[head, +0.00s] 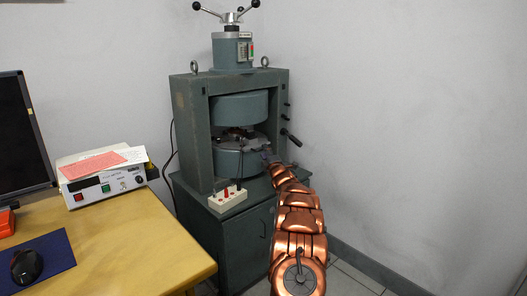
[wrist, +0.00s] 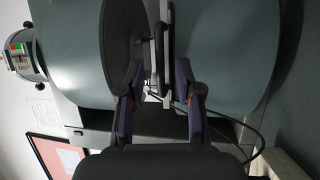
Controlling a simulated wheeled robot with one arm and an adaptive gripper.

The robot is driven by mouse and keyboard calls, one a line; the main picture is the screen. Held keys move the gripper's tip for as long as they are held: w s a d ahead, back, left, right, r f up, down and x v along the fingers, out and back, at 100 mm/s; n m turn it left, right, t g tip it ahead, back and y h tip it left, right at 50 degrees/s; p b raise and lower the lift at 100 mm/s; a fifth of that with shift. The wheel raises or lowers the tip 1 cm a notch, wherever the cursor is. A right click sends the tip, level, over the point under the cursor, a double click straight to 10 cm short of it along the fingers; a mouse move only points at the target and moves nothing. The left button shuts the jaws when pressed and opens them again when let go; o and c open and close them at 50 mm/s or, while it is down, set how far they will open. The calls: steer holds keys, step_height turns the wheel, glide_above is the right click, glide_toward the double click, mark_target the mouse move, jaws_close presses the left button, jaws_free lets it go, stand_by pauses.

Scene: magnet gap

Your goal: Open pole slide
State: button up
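The grey-green magnet (head: 241,108) stands on a cabinet, with an upper and a lower round pole and a narrow gap between them. In the wrist view the poles fill the left and right sides. A light grey plate (wrist: 167,35), which looks like the pole slide, runs in the gap. A dark loop-like handle (wrist: 156,82) shows beside it. My gripper (wrist: 159,72) is open, with one finger on each side of the handle and plate; I see space beside them but cannot tell contact. In the head view my gripper (head: 267,156) is small at the gap's front right.
A white switch box (head: 228,199) sits on the cabinet (head: 245,243) before the magnet. A black lever (head: 292,138) sticks out from the frame's right side. A wooden desk (head: 140,240) with a power supply (head: 103,185) stands left. Cables hang near the gripper.

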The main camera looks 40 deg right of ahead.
steer(key=shift+x, duration=1.5)
jaws_close()
